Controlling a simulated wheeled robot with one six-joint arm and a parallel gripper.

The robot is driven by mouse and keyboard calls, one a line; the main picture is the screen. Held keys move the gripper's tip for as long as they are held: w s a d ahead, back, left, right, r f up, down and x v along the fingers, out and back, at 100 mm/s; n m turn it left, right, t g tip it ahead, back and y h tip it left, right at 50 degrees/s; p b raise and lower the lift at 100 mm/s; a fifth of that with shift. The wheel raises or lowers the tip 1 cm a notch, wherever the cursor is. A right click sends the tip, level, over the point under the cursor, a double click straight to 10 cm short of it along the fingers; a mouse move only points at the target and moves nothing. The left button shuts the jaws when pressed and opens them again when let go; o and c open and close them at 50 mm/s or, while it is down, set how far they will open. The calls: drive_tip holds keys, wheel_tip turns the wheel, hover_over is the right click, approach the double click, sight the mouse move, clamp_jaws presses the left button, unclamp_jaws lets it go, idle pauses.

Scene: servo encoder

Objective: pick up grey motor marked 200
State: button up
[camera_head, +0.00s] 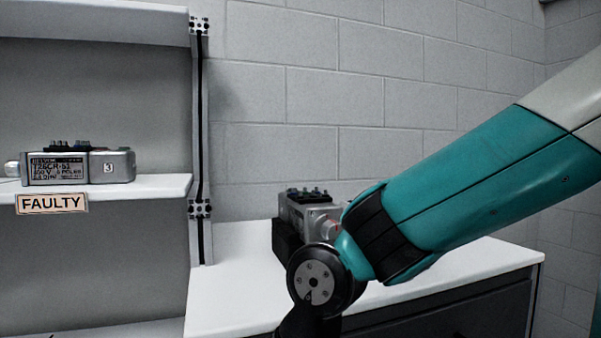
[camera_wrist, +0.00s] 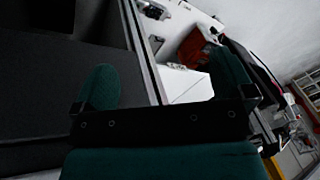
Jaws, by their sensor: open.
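A grey motor (camera_head: 312,212) with dark connectors on top sits on a black block on the white worktop. My arm hides its right part, and I cannot read a 200 on it. In the head view the fingers are not visible; my wrist is in front of the worktop, nearer than the motor on the block.
The black block (camera_head: 287,245) stands on the white worktop (camera_head: 232,280). The shelf (camera_head: 150,187) carries a "FAULTY" sign (camera_head: 52,203). A metal upright (camera_head: 200,140) stands between shelf and worktop. The wrist view shows a reddish-brown object (camera_wrist: 193,46) beyond the fingers.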

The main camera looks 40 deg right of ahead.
drive_tip(key=w+d+r+m+t+h+p, duration=0.15)
drive_tip(key=w+d+r+p, duration=0.3)
drive_tip(key=r+p, duration=0.6)
drive_tip(key=w+d+r+m+h+p, duration=0.1)
drive_tip(key=w+d+r+m+p, duration=0.3)
drive_tip(key=r+p, duration=0.65)
drive_tip(key=w+d+r+m+t+h+p, duration=0.1)
drive_tip(key=w+d+r+p, duration=0.4)
drive_tip(key=r+p, duration=0.55)
drive_tip(key=w+d+r+m+h, duration=0.1)
drive_tip(key=w+d+r+m, duration=0.1)
drive_tip(key=w+d+r, duration=0.3)
drive_tip(key=p, duration=0.2)
approach(307, 193)
drive_tip(key=shift+t, duration=0.35)
drive_tip(key=x, duration=0.5)
drive_tip(key=shift+s, duration=0.4)
drive_tip(key=shift+p+x, duration=0.9)
drive_tip(key=shift+x, duration=2.35)
drive_tip(key=shift+a, duration=0.1)
drive_tip(key=shift+c, duration=0.2)
drive_tip(key=c, duration=1.8)
drive_tip(key=shift+r, duration=0.1)
